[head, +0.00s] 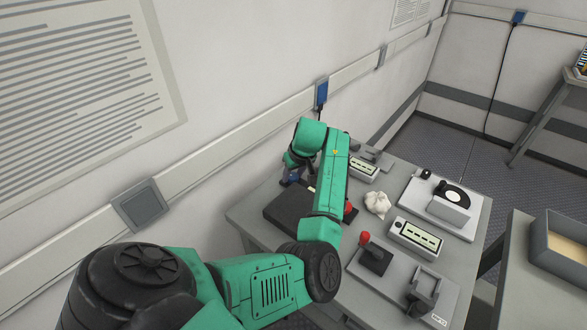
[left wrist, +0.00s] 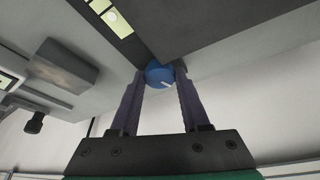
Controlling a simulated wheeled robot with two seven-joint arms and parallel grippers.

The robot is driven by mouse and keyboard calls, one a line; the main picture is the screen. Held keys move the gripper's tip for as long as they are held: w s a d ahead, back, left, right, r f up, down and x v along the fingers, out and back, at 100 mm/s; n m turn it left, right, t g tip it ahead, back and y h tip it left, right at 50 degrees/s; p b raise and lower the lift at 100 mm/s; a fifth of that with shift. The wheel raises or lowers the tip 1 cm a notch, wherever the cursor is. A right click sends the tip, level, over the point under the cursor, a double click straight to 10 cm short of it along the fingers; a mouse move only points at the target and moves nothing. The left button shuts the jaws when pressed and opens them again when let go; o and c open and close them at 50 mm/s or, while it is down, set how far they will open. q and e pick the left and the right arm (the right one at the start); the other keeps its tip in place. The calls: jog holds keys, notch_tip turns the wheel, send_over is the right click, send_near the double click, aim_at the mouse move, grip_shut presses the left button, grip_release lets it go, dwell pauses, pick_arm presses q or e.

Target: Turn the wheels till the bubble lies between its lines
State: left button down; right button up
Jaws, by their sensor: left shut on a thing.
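My left gripper (left wrist: 160,82) is shut on a blue wheel (left wrist: 160,74) with a white mark, which sits between its two fingertips in the left wrist view. In the head view my left gripper (head: 293,168) is at the far left of the table, partly hidden by my arm, with a bit of blue (head: 291,179) under it. A dark block (head: 288,210) lies beside it. My right gripper is not in view.
The grey table (head: 245,213) also holds a red-knobbed lever (head: 375,253), boxes with pale green windows (head: 415,237), a crumpled pale cloth (head: 377,204) and a plate with a black-and-white disc (head: 455,195). The wall is close behind. A tray (head: 541,245) stands at the right.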

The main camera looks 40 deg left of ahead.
pick_arm(q)
jog(key=m+p, duration=0.3)
jog(key=p, duration=0.1)
jog(key=m+t+h+p, duration=0.1)
jog(key=m+p, duration=0.2)
jog(key=p, duration=0.1)
jog(key=r+m+t+h+p, duration=0.1)
jog(key=m+p, duration=0.1)
jog(key=p, duration=0.3)
jog(key=shift+s+a+m, duration=0.1)
jog(key=shift+a+m, duration=0.15)
jog(key=shift+m, duration=0.15)
jog(key=shift+a+f+m+t+h+p, duration=0.15)
jog(key=shift+m+h+p, duration=0.1)
jog(key=shift+m+p, duration=0.25)
jog(key=shift+d+f+m+t+h+p, duration=0.15)
jog(key=shift+m+h+p, duration=0.1)
jog(key=shift+m+p, duration=0.25)
jog(key=shift+m+h+p, duration=0.3)
jog(key=shift+m+p, duration=0.05)
jog(key=shift+m, duration=0.45)
jog(key=shift+f, duration=0.1)
jog(key=shift+c, duration=1.9)
grip_release()
jog(key=v, duration=1.4)
jog(key=shift+s+r+b, duration=0.2)
jog(key=shift+b, duration=0.2)
